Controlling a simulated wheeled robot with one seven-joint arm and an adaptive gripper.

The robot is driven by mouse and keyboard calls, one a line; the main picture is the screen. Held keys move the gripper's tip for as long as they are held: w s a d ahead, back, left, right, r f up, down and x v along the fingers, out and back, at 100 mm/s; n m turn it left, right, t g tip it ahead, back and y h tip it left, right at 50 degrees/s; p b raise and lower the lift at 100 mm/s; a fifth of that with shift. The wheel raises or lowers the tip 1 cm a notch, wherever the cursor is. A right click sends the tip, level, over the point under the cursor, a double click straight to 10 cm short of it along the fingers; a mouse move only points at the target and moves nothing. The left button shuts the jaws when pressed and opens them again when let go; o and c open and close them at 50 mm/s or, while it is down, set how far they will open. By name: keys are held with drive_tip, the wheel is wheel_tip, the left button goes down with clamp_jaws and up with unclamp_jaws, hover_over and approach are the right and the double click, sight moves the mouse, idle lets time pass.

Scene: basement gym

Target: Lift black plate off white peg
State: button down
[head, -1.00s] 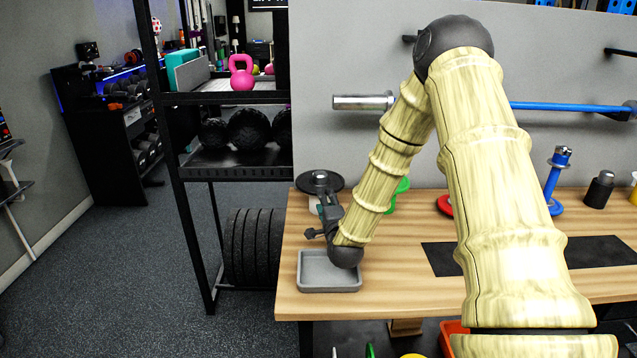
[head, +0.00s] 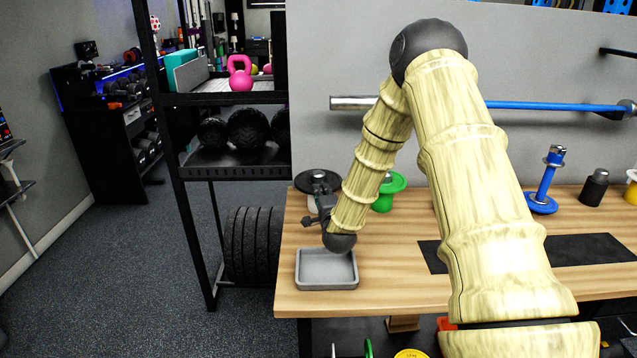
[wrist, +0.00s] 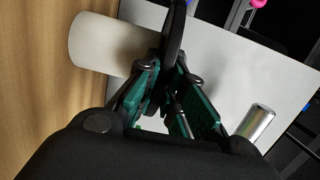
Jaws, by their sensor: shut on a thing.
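The black plate (head: 303,181) lies flat at the top of the white peg at the table's back left corner. In the wrist view the plate (wrist: 174,35) shows edge-on as a dark disc. The white peg's thick body (wrist: 100,43) is beneath it; in the head view only a little of the peg (head: 312,202) shows under the plate. My gripper (head: 322,200) is at the plate's near edge. Its green-padded fingers (wrist: 167,78) are shut on the rim. I cannot tell whether the plate still rests on the peg.
A grey tray (head: 327,285) sits on the wooden table in front of my gripper. A green plate on its stand (head: 391,183) is just right of my forearm. A blue stand (head: 543,203) and black bottle (head: 594,188) are farther right. A black shelf rack (head: 215,168) stands left.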

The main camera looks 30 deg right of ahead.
drive_tip(key=shift+d, duration=0.1)
idle(0.3)
drive_tip(key=shift+r, duration=0.1)
drive_tip(key=shift+w+r, duration=0.1)
drive_tip(key=shift+r, duration=0.7)
drive_tip(key=shift+r+b, duration=1.15)
drive_tip(key=shift+r, duration=2.95)
drive_tip(key=shift+r, duration=0.2)
